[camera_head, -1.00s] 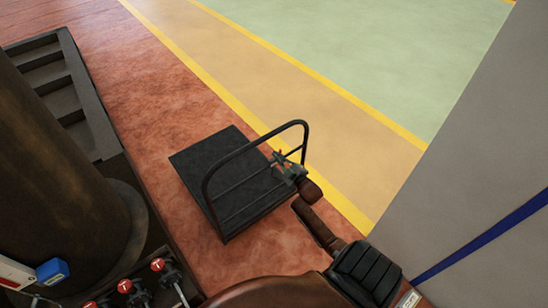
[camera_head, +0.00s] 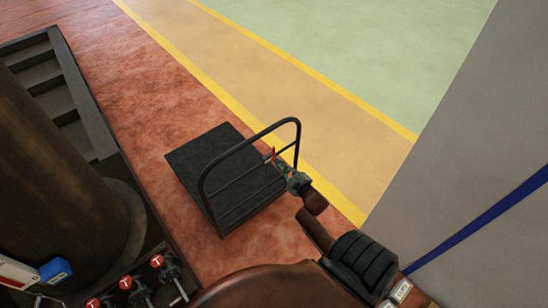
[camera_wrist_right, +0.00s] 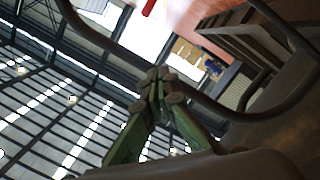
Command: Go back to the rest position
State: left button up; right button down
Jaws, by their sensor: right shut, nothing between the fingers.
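My right gripper (camera_head: 277,163) is at the end of my brown arm, by the handle side of a dark platform cart. It also shows in the right wrist view (camera_wrist_right: 158,78), where its greenish fingers come together at the tips with nothing between them. The cart's curved tube handle (camera_head: 203,181) passes close to the gripper; I cannot tell whether they touch. The handle also shows large in the right wrist view (camera_wrist_right: 262,113). A small red thing (camera_wrist_right: 148,7) appears beyond the fingertips, apart from them. My left gripper is not in view.
The cart's flat dark deck (camera_head: 205,150) stands on the red floor. A big brown cylinder (camera_head: 60,170) and dark steps (camera_head: 75,130) are at left, with several red-topped valves (camera_head: 157,262) and a blue box (camera_head: 55,270) below. A grey panel (camera_head: 470,150) stands at right. The yellow and green floor is clear.

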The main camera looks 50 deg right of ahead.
jog(key=shift+s, duration=0.5)
jog(key=s+a+f+m+g+y, duration=0.1)
jog(key=s+a+f+g, duration=0.3)
jog(key=f, duration=0.7)
jog(key=s+a+f+m+g, duration=0.1)
jog(key=s+a+f, duration=0.2)
jog(key=s+f, duration=0.55)
jog(key=s+a+f+m+g+y, duration=0.1)
jog(key=s+a+f+g, duration=0.2)
jog(key=f, duration=1)
jog(key=s+a+f+g, duration=0.2)
jog(key=s+a+f, duration=0.2)
jog(key=s, duration=0.6)
jog(key=s+a+f+m+g+y, duration=0.1)
jog(key=s+a+f+g, duration=0.2)
jog(key=s, duration=0.7)
jog(key=s+a+f+m+g, duration=0.1)
jog(key=s+a+f+g, duration=0.1)
jog(key=s+a+f, duration=0.4)
jog(key=s+f, duration=0.4)
jog(key=shift+s+a+f+y, duration=0.3)
jog(key=shift+s+f, duration=0.05)
jog(key=shift+s, duration=0.05)
